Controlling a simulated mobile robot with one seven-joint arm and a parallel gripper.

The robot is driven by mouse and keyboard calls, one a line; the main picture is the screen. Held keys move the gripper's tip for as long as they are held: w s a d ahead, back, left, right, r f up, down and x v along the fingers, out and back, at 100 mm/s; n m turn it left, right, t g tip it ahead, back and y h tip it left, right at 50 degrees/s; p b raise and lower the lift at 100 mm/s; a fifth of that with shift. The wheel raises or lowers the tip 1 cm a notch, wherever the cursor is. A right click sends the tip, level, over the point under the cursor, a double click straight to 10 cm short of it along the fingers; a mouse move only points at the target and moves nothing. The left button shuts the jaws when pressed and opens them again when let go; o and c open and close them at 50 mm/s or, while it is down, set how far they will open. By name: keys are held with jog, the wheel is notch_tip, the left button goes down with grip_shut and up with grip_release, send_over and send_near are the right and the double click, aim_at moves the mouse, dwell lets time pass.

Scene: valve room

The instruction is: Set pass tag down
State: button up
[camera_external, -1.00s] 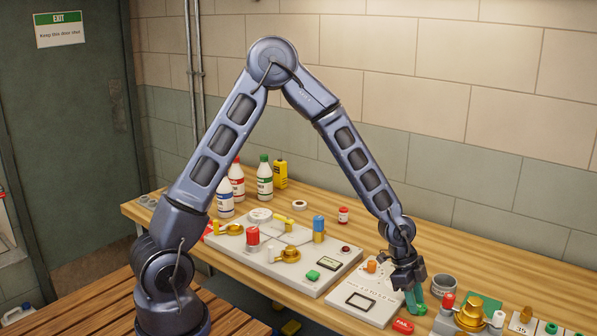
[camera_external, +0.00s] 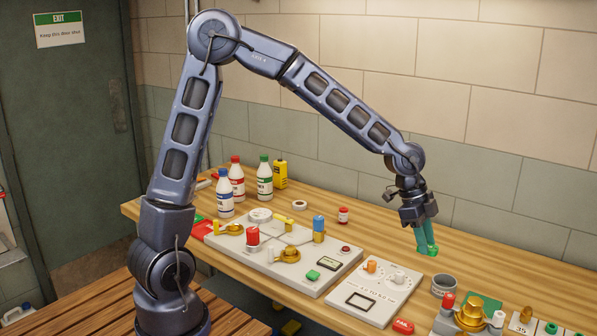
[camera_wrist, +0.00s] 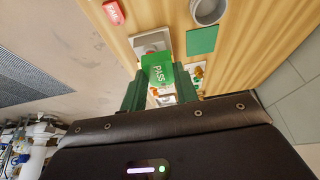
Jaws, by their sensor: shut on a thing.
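The pass tag (camera_wrist: 158,72) is green with white "PASS" lettering. In the wrist view it sits between the two green fingers of my gripper (camera_wrist: 160,90), which is shut on it. In the external view my gripper (camera_external: 424,238) points down, with the green tag (camera_external: 431,251) at its fingertips, raised above the wooden bench. A flat green square (camera_external: 488,302) lies on the bench to the right, behind the brass valve; it also shows in the wrist view (camera_wrist: 201,41), clear of the tag.
A grey cup (camera_external: 444,284) stands near the green square. A red FAIL tag (camera_external: 402,326) lies at the front. A brass valve (camera_external: 471,312) on a grey block is at front right. A white gauge panel (camera_external: 370,292) lies left.

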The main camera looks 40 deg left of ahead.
jog(key=shift+r, duration=0.65)
jog(key=w+a+r+n+t, duration=0.1)
jog(key=w+a+n+t, duration=0.4)
jog(key=w+a, duration=2.3)
jog(key=w+a+n+g+y, duration=0.1)
jog(key=w+a+n, duration=0.2)
jog(key=w+a, duration=0.55)
jog(key=w+a+n+y, duration=0.1)
jog(key=w+a+n, duration=0.25)
jog(key=a, duration=0.95)
jog(key=s+a+n+y, duration=0.2)
jog(key=a+n, duration=0.5)
jog(key=a, duration=3.2)
jog(key=shift+m, duration=0.25)
notch_tip(320, 180, down, 21)
jog(key=shift+d+r, duration=0.1)
jog(key=shift+d, duration=0.05)
